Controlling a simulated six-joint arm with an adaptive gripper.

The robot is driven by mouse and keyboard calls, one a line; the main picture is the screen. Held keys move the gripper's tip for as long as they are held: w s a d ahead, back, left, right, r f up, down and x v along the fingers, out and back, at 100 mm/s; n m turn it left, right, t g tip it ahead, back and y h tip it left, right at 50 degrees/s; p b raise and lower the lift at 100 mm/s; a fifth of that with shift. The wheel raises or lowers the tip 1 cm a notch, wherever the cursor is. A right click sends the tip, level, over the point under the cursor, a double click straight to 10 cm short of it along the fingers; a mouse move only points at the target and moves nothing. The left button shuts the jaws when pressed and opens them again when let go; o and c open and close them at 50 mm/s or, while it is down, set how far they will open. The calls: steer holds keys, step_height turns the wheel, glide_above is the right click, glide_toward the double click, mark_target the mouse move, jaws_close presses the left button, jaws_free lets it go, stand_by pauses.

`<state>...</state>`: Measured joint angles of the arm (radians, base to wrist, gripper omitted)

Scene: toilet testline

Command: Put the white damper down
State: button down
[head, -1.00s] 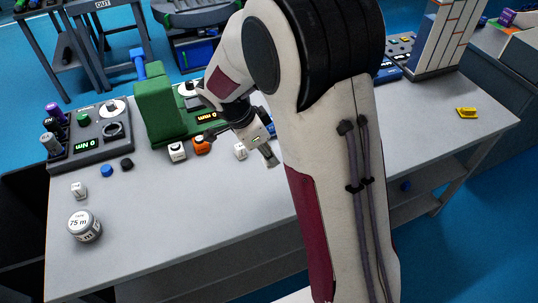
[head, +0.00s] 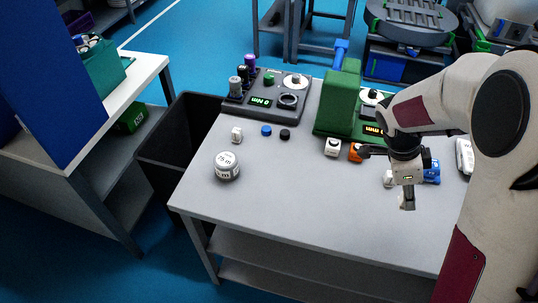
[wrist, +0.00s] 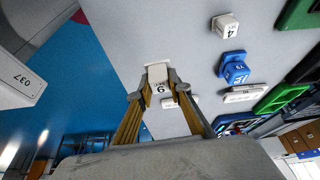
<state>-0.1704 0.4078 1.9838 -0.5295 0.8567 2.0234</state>
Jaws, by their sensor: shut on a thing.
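My gripper (wrist: 158,91) is shut on a white block marked 9, the white damper (wrist: 157,73), seen at its fingertips in the wrist view. In the head view my gripper (head: 407,201) points down over the front right part of the grey table (head: 290,205). The damper cannot be made out clearly there. Grey tabletop shows around the damper in the wrist view; whether it touches the table I cannot tell.
A white block (wrist: 226,26) and a blue block (wrist: 235,67) lie beside my gripper. A labelled jar (head: 227,166) stands left. The table's front middle is clear.

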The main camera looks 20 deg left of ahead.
steer(key=w+a+n+t, duration=0.1)
steer(key=w+a+n, duration=0.2)
steer(key=a, duration=1.1)
step_height(320, 180, up, 7)
steer(key=n+t+y, duration=0.3)
steer(key=n+y, duration=0.3)
steer(key=n, duration=1.1)
glide_above(225, 154)
steer(key=s+d, duration=0.1)
steer(key=s, duration=0.1)
steer(key=shift+w+a+n, duration=0.1)
steer(key=shift+w+n, duration=0.1)
steer(key=shift+n, duration=0.5)
steer(key=shift+f, duration=2.45)
steer(key=shift+f, duration=2.5)
